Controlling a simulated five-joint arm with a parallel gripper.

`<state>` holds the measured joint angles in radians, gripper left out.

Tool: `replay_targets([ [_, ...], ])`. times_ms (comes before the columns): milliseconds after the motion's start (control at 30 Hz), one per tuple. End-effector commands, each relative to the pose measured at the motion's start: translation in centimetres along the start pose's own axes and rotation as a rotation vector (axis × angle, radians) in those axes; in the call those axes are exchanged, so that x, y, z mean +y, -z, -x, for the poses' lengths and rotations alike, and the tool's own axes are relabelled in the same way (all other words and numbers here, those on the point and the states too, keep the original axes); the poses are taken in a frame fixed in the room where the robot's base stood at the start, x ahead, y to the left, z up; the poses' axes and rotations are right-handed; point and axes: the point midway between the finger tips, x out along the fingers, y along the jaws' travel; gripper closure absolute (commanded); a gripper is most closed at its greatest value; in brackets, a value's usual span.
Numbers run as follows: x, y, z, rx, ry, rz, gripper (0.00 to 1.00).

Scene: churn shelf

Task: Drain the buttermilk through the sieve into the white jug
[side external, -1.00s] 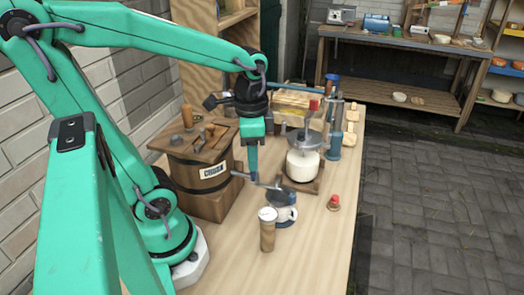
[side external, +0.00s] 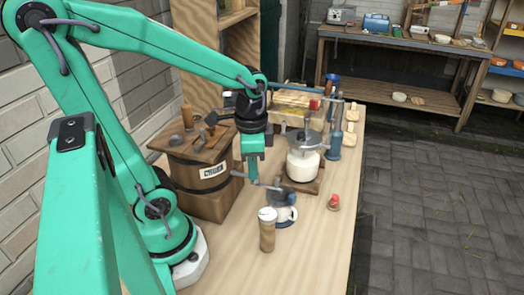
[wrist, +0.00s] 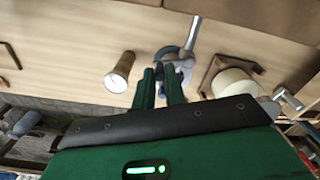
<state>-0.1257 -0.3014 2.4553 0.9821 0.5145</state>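The white jug (side external: 281,216) stands on the bench in front of the barrel churn (side external: 200,172), with blue at its upper right. A grey pipe (side external: 262,184) runs from the churn's lower side to above the jug. In the wrist view the jug (wrist: 184,70) is partly behind my fingers, with a grey ring around its top; I cannot tell whether this is the sieve. My gripper (side external: 251,178) points down over the pipe, left of and above the jug. In the wrist view its fingers (wrist: 161,90) are apart with nothing clearly between them.
A wooden cylinder with a pale top (side external: 267,232) stands close in front of the jug. A glass jar of white liquid (side external: 303,163) stands behind it. A small red-topped item (side external: 334,202) lies to the right. The bench front (side external: 310,255) is clear.

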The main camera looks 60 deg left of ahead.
Motion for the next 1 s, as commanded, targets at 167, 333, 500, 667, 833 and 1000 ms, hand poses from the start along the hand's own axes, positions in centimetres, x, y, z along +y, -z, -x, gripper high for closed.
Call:
replay_targets([
  [167, 0.0, 0.0, 0.0, -0.001, -0.001, 0.007, 1.0],
  [333, 0.1, 0.2, 0.0, -0.002, -0.001, 0.042, 1.0],
  [500, 0.1, 0.5, 0.0, -0.004, -0.002, 0.117, 1.0],
  [667, 0.1, 0.9, 0.0, -0.005, -0.002, 0.226, 1.0],
  [833, 0.0, 1.6, 0.0, -0.007, -0.002, 0.373, 1.0],
  [1000, -0.2, 2.2, 0.0, -0.008, -0.002, 0.534, 1.0],
])
